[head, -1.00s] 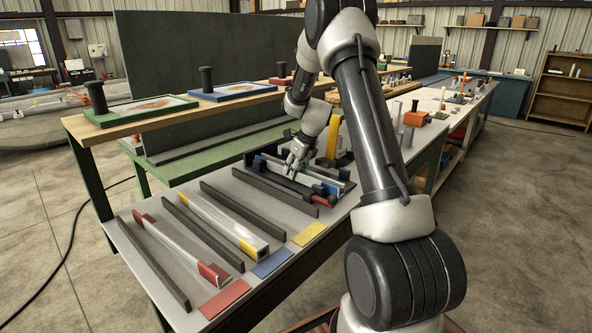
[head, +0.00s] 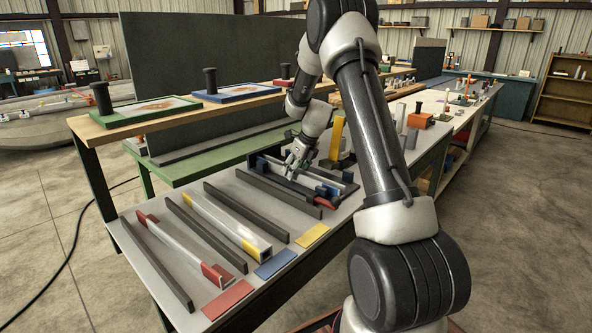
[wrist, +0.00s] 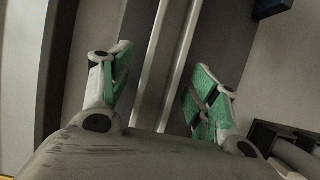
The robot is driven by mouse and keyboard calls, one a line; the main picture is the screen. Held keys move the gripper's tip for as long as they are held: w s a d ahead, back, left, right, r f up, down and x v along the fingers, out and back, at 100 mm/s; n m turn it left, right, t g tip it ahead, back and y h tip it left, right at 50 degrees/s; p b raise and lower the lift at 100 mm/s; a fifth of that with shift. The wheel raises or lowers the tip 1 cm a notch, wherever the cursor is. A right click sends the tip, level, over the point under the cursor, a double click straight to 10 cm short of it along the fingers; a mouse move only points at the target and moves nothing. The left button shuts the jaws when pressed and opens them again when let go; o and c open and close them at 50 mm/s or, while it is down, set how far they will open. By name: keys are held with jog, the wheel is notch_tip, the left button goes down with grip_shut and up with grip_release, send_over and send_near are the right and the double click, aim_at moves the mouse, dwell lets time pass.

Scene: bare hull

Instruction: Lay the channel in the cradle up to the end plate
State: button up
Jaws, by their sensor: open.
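A long silver channel (wrist: 158,65) runs between the fingers in the wrist view. In the head view a cradle (head: 341,193) with dark base and blue blocks (head: 327,190) is at the far end of the row of parts, and my gripper (head: 289,174) is low over it. In the wrist view my gripper (wrist: 158,95) is open, its green-padded fingers standing apart on either side of the channel. I cannot tell whether the channel touches the end plate; my gripper hides part of the cradle.
Nearer on the table (head: 128,235) lie a red-ended channel (head: 180,247), a yellow-ended channel (head: 225,223) and several dark bars (head: 205,233). Red, blue and yellow plates (head: 273,264) line the near edge. A yellow upright (head: 337,137) stands behind the cradle.

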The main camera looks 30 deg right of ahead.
jog(key=v, duration=1.2)
